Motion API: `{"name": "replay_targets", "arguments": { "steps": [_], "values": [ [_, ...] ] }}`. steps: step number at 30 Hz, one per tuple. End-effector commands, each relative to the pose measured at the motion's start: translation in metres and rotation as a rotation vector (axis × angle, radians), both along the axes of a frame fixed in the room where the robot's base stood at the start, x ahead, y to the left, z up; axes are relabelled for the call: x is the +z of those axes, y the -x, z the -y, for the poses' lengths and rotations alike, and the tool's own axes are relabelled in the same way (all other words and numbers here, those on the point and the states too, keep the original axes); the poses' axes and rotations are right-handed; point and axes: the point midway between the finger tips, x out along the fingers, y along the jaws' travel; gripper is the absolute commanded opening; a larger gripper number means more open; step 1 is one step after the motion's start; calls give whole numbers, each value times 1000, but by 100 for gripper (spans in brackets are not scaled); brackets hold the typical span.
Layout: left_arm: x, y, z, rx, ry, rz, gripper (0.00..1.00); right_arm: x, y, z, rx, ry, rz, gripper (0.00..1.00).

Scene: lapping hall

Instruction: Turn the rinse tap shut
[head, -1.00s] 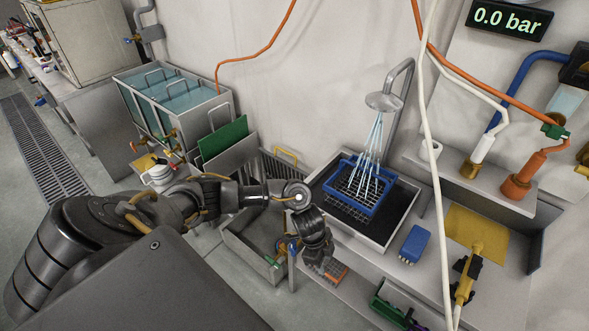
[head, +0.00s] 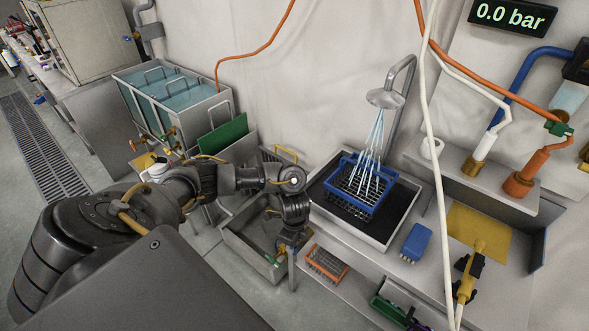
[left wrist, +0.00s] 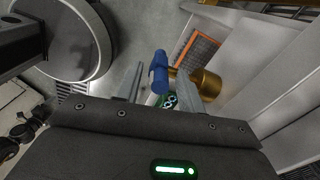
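The rinse tap has a blue handle (left wrist: 158,72) and a brass body (left wrist: 207,84) in the left wrist view. My left gripper (left wrist: 160,92) is open, with the blue handle between its two grey fingers and a gap on the left side; firm contact cannot be told. In the head view my left gripper (head: 289,240) points down at the front left of the rinse tray, largely hiding the tap. The shower head (head: 385,98) pours water onto a blue basket (head: 362,207) in the rinse tray (head: 385,247). My right gripper is not in view.
An orange-rimmed rack (head: 327,263) lies right of my left gripper. A grey bin (head: 240,240) is to its left. A blue brush-like block (head: 416,243) lies on the bench. A white hose (head: 440,200) hangs in front. A gauge display (head: 511,17) reads 0.0 bar.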

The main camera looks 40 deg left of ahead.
Motion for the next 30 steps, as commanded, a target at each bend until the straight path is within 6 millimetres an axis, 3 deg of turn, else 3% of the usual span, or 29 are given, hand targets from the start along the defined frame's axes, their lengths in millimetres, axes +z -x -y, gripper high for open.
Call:
{"name": "replay_targets", "arguments": {
  "steps": [6, 17, 27, 30],
  "values": [
    [-26, 0, 0, 0, -1, 0, 39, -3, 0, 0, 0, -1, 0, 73],
    [-32, 0, 0, -1, 0, 1, 39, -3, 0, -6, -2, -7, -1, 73],
    [-32, 0, 0, -1, 0, 1, 0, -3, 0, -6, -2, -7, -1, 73],
    [-32, 0, 0, -1, -1, 1, 0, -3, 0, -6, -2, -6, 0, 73]
  ]
}}
